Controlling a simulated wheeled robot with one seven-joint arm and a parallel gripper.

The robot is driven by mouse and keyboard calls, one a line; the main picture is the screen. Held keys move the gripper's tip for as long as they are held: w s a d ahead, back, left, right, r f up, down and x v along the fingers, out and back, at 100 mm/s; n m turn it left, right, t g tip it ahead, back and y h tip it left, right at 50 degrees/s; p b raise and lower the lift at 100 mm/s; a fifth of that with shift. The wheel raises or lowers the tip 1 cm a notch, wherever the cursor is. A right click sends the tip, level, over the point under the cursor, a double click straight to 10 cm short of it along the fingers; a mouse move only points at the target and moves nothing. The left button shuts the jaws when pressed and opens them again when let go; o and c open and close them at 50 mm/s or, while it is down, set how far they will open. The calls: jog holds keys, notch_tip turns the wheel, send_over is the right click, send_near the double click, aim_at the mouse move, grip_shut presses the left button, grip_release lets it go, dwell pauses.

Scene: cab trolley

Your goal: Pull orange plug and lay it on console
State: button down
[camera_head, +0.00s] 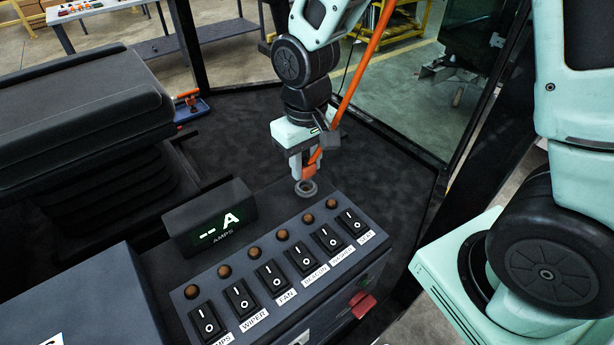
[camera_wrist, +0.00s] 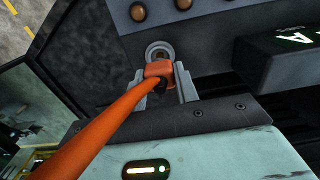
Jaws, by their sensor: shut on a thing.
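The orange plug (camera_head: 309,172) is between the fingers of my gripper (camera_head: 304,168), just above a round grey socket ring (camera_head: 306,188) at the far end of the console (camera_head: 200,272). In the wrist view the plug (camera_wrist: 158,69) is held between both fingertips, with the socket ring (camera_wrist: 159,51) right beyond it. I cannot tell whether the plug's tip is still inside the ring. An orange cable (camera_wrist: 105,130) runs from the plug up past my arm. My gripper is shut on the plug.
An amps display (camera_head: 210,219) stands on the console. A row of rocker switches (camera_head: 272,278) with brown round lamps fills the top. A red knob (camera_head: 362,303) juts from the console's side. A dark seat (camera_head: 85,110) is at left, and a window frame stands behind.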

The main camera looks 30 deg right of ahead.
jog(key=shift+r+p, duration=1)
jog(key=shift+r, duration=0.35)
jog(key=shift+w+a+f+b, duration=0.1)
jog(key=shift+b, duration=0.2)
